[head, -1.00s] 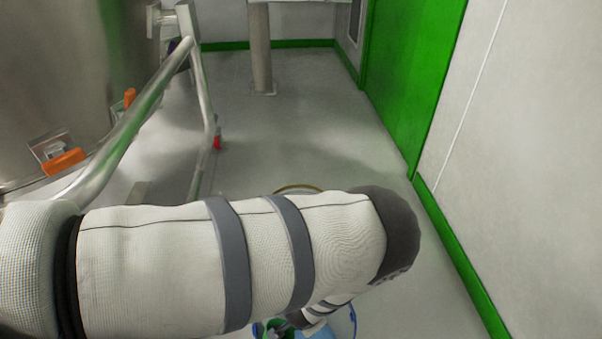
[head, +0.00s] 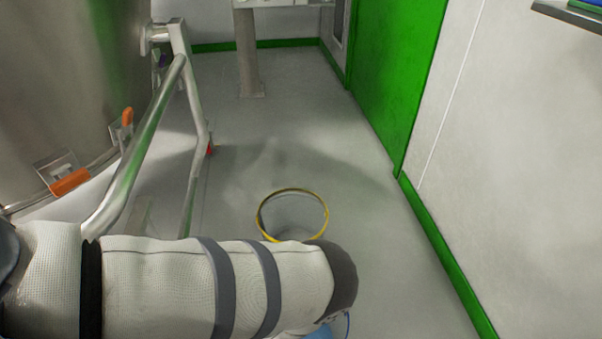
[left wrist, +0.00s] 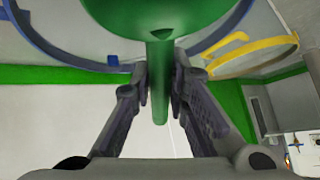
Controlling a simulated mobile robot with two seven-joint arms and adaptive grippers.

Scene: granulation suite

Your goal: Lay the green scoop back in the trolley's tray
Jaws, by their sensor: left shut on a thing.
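The green scoop shows in the left wrist view, with its broad bowl (left wrist: 155,14) at the top and its handle pointing down the picture. My left gripper (left wrist: 160,82) is shut on the handle, one dark finger on each side. In the head view my left arm hides this gripper and the scoop. I cannot make out the trolley or its tray for certain. A dark-edged ledge (head: 570,16) with something blue and green on it is cut off at the head view's top right corner. My right gripper is not in view.
A yellow-rimmed round container (head: 326,222) stands on the floor beyond my arm. A blue-rimmed one (left wrist: 48,52) shows in the left wrist view. A steel vessel (head: 60,90) with a tubular frame (head: 133,160) is left. A green door (head: 395,75) and wall are right.

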